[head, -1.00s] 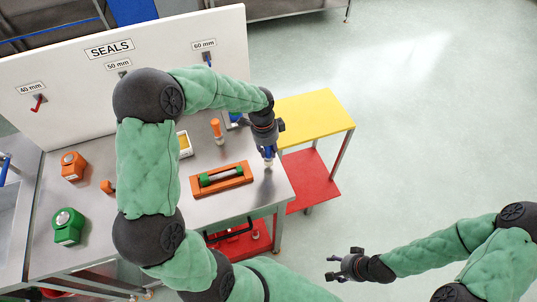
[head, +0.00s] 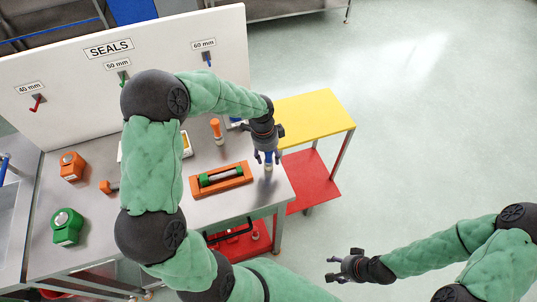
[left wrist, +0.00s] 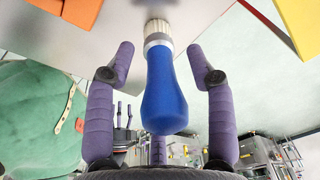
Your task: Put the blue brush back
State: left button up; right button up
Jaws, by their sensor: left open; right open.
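The blue brush (left wrist: 163,95) has a smooth blue handle and a pale, ribbed end. It stands at the right end of the grey table, pale end at the tabletop, and shows small in the head view (head: 268,165). My left gripper (left wrist: 160,55) is open, with one finger on each side of the handle and a visible gap on both sides. In the head view my left gripper (head: 267,157) points down over the brush. My right gripper (head: 334,268) is open and empty over the floor at the lower right.
An orange tray (head: 194,187) with a green-ended cylinder lies left of the brush. An orange-handled tool (head: 216,131) stands behind it. A seals board (head: 60,72) backs the table. Orange (head: 72,165) and green (head: 66,227) blocks sit left. A yellow-topped cart (head: 315,115) stands right.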

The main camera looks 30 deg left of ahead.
pick_arm(q)
jog(key=shift+r, duration=0.25)
jog(key=r, duration=0.4)
jog(key=r+p, duration=0.1)
jog(key=r, duration=0.3)
jog(key=a+r+p, duration=0.1)
jog(key=r, duration=0.2)
jog(key=shift+s+r, duration=0.35)
jog(key=shift+r, duration=0.05)
